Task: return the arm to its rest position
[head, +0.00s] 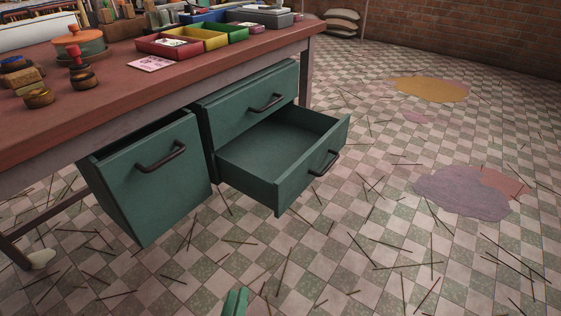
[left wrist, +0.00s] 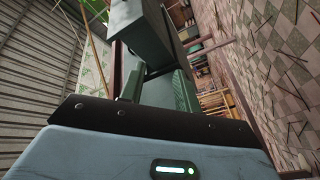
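My left gripper (head: 235,303) shows only as green fingertips at the bottom edge of the head view, in front of the drawers and apart from them. In the left wrist view its two green fingers (left wrist: 158,92) stand apart with a gap between them, and I see nothing held there. A green drawer unit hangs under the table. Its lower right drawer (head: 333,132) is pulled out and looks empty. The left deep drawer (head: 150,185) is also pulled out, and its inside is mostly hidden. The upper right drawer (head: 250,105) looks shut. My right gripper is not in view.
The red-brown table (head: 120,100) carries red, yellow and green trays (head: 205,38), a lidded pot (head: 79,42) and stamps. Thin sticks and coloured stains, such as a purple one (head: 455,192), lie on the checkered floor. The floor to the right is free of furniture.

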